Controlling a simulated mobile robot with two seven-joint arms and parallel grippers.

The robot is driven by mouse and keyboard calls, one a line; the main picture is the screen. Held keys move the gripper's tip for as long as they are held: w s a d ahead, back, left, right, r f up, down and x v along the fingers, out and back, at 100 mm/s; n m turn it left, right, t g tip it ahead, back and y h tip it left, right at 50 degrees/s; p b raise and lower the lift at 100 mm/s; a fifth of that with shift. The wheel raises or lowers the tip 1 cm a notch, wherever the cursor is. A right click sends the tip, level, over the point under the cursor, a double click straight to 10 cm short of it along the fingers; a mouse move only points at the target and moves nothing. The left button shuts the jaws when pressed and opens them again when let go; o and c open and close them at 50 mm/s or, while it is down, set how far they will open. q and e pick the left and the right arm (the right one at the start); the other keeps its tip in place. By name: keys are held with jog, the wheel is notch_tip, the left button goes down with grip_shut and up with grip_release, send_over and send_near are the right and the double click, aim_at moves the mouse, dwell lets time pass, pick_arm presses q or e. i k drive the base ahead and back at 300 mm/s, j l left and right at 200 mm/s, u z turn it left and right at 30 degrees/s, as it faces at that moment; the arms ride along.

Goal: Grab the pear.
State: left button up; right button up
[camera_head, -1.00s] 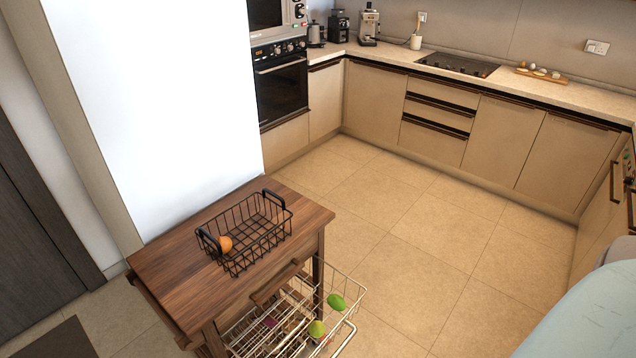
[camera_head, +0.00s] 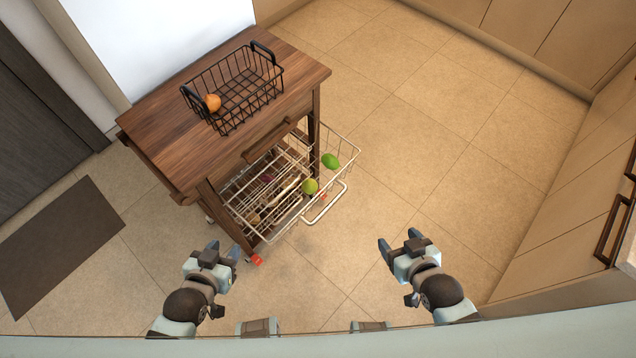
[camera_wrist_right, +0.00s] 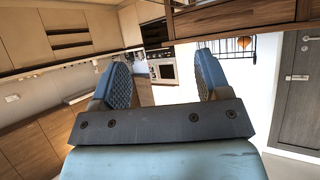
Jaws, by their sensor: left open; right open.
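A yellow-green fruit that looks like the pear (camera_head: 310,186) sits in the pulled-out wire basket (camera_head: 345,152) of a wooden cart, in the head view. A greener fruit (camera_head: 330,161) lies just behind it to the right. My left gripper (camera_head: 223,248) is open and empty, in front of the cart and left of the pear. My right gripper (camera_head: 398,238) is open and empty, to the right of and nearer than the pear. Its two spread fingers frame an empty gap in the right wrist view (camera_wrist_right: 168,85). I cannot make out the pear in that view.
The wooden cart top (camera_head: 165,135) carries a black wire basket (camera_head: 240,88) with an orange (camera_head: 212,102). A dark mat (camera_head: 60,240) lies at left. Cabinets (camera_head: 570,205) stand at right. The floor (camera_head: 440,130) right of the cart is clear.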

aim_at(309, 186)
jog(key=u, duration=1.2)
jog(key=k+l+u, duration=0.2)
jog(key=l+u, duration=0.15)
jog(key=k+l+u, duration=0.25)
jog(key=u, duration=0.15)
jog(key=k+l, duration=0.4)
